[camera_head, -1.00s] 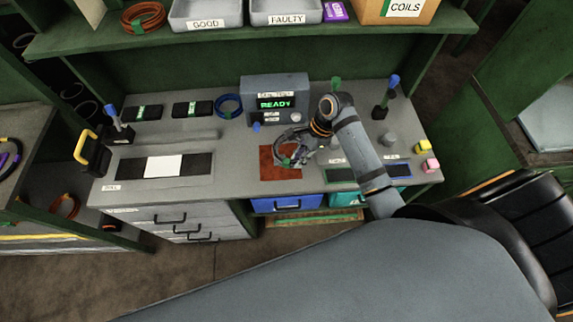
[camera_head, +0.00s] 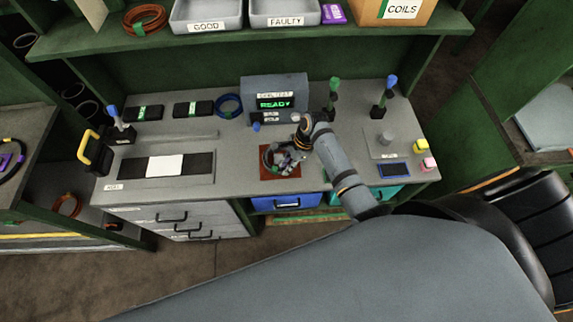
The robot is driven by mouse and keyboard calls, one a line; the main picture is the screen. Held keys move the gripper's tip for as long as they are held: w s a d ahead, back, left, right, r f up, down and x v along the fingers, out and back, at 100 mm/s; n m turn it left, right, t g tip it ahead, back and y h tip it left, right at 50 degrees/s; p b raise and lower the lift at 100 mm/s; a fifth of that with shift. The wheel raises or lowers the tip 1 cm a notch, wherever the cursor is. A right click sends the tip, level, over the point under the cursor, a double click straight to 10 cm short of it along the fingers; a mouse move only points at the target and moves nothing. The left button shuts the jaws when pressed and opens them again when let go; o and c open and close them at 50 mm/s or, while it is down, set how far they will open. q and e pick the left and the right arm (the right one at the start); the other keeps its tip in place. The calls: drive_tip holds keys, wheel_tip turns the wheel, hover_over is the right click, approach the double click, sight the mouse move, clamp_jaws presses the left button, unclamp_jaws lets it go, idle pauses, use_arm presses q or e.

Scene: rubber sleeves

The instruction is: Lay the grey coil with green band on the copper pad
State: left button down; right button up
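The copper pad (camera_head: 292,174) lies flat on the grey bench, near its front edge, in front of the tester that reads READY. The grey coil with green band (camera_head: 265,160) is at the pad's left and back part, seen as a thin ring. My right gripper (camera_head: 283,160) is over the pad, at the coil's right side, and appears shut on the coil. The fingers partly hide the coil, and I cannot tell whether it touches the pad. My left gripper is not in view.
The coil tester (camera_head: 273,90) stands behind the pad. A blue coil (camera_head: 229,105) and black boxes lie at the back left. A black and white strip (camera_head: 165,166) is at left. Upright handled tools and pink and yellow blocks (camera_head: 421,146) are at right.

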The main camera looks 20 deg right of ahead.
drive_tip(key=shift+o, duration=0.2)
drive_tip(key=shift+r, duration=0.1)
drive_tip(key=v, duration=1.2)
drive_tip(key=shift+b, duration=0.4)
